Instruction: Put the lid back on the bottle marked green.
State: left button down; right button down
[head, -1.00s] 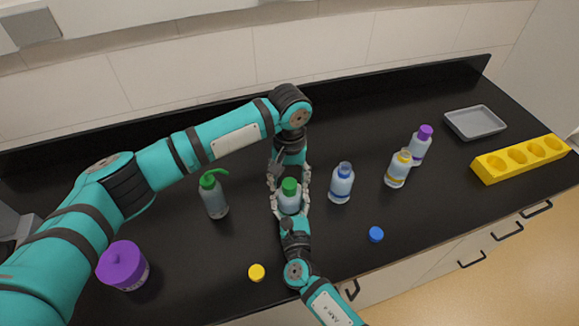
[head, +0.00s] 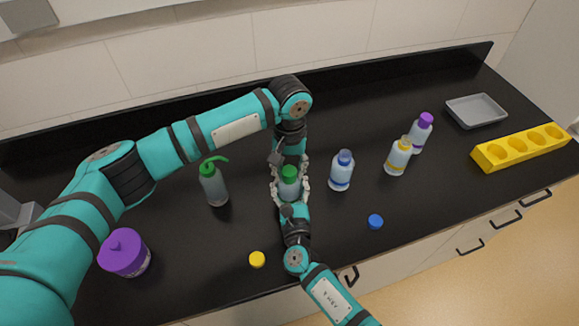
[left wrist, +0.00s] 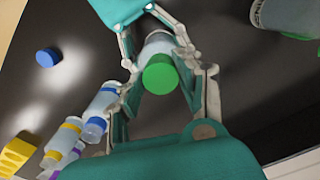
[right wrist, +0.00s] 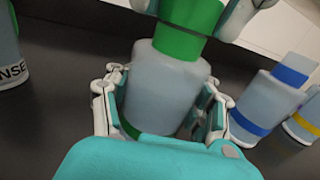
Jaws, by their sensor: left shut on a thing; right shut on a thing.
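The bottle marked green (head: 289,188) stands upright on the black bench, with a green band low on its body (right wrist: 165,85). The green lid (right wrist: 188,30) is on top of it and appears to touch the shoulder; I cannot tell whether it is tightened. My left gripper (head: 290,170) comes from behind and above and is shut on the green lid, which also shows in the left wrist view (left wrist: 160,75). My right gripper (head: 289,193) comes from the front and is shut on the bottle body, its fingers on both sides.
A blue-banded bottle (head: 341,172) stands close on the right, then yellow (head: 398,157) and purple (head: 420,135) ones. A green-nozzle wash bottle (head: 213,185) and purple-lidded jar (head: 124,254) stand left. Loose yellow (head: 257,259) and blue (head: 375,222) caps lie in front. A grey tray (head: 477,112) and yellow rack (head: 487,162) are right.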

pick_arm(q)
jog(key=m, duration=1.1)
jog(key=shift+a, duration=0.1)
jog(key=c, duration=0.8)
grip_release()
notch_tip(320, 180, up, 12)
